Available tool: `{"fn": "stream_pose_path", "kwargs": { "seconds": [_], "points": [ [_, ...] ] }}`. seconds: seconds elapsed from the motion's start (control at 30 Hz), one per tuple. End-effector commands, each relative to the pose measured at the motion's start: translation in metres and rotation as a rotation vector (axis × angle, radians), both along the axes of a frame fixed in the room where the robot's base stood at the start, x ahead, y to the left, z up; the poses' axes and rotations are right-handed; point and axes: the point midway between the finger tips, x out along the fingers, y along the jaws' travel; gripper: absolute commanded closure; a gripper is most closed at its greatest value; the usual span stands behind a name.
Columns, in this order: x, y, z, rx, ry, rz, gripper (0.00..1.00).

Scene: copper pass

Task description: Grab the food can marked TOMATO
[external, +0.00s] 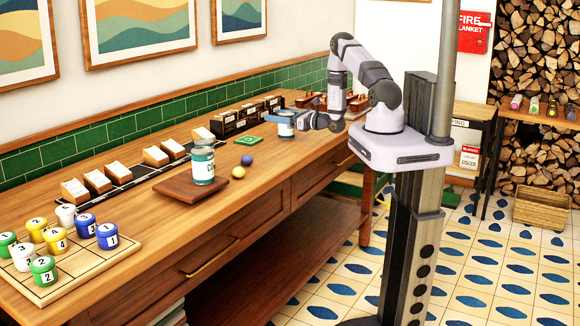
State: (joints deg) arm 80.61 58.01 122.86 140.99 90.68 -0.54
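A pale can with a teal band (286,127) is at my gripper (295,119), over the far part of the wooden counter. The blue-grey fingers reach across the top of this can; I cannot tell whether they are closed on it or whether it is clear of the counter. Another can with a white and green label (204,167) stands upright on a dark wooden board (176,188), nearer the camera, apart from my gripper. The lettering on both cans is too small to read, so I cannot tell which is marked TOMATO.
A yellow ball (238,172) and a dark blue ball (247,160) lie beside the board. A green coaster (249,141) is behind them. Numbered pots stand on a light wooden tray (100,262) at the front left. Card holders (155,157) and dark boxes line the wall.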

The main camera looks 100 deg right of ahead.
Motion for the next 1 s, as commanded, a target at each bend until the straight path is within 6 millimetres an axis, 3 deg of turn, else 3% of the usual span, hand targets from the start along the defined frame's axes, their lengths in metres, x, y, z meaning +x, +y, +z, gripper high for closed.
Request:
{"fn": "stream_pose_path", "kwargs": {
  "seconds": [0.03,0.2,0.67,1.0],
  "points": [
    [0.000,0.000,0.000,0.000,0.000,0.000,0.50],
    [0.000,0.000,0.002,-0.003,-0.002,0.000,0.88],
    [0.000,-0.001,0.007,-0.004,-0.002,0.000,0.88],
    [0.000,-0.001,0.038,-0.008,-0.003,0.000,0.88]
  ]
}}
